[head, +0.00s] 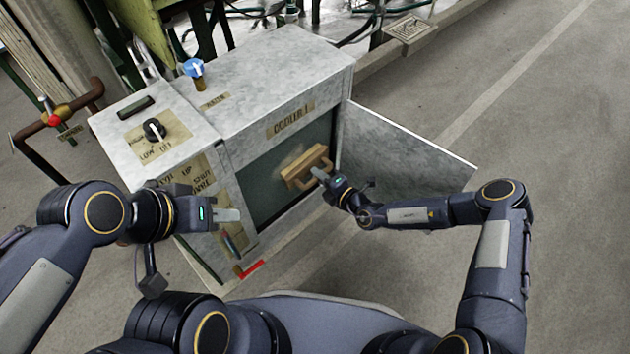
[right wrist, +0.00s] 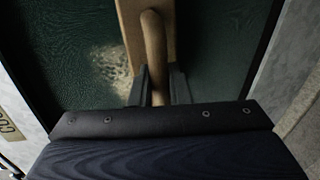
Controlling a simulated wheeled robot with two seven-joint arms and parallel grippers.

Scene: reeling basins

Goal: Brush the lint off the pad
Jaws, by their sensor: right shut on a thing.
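A dark green pad (head: 262,205) fills the open front of the grey cooler cabinet (head: 290,75); the pad also shows in the right wrist view (right wrist: 55,60). A pale, fuzzy patch of lint (right wrist: 108,68) lies on it, just left of the brush. The wooden brush (head: 305,164) is at the pad's face, its block tilted in the head view. My right gripper (head: 320,173) is shut on the brush's handle (right wrist: 154,50). Whether the bristles touch the pad is hidden. My left gripper (head: 228,214) is at the cabinet's left front, apart from the brush; its finger gap cannot be made out.
The cabinet's door (head: 400,155) stands open to the right, close to my right forearm. A blue knob (head: 194,68) and a black dial (head: 154,129) are on top. A pipe with a red valve (head: 58,115) is at the left. Bare floor lies at the right.

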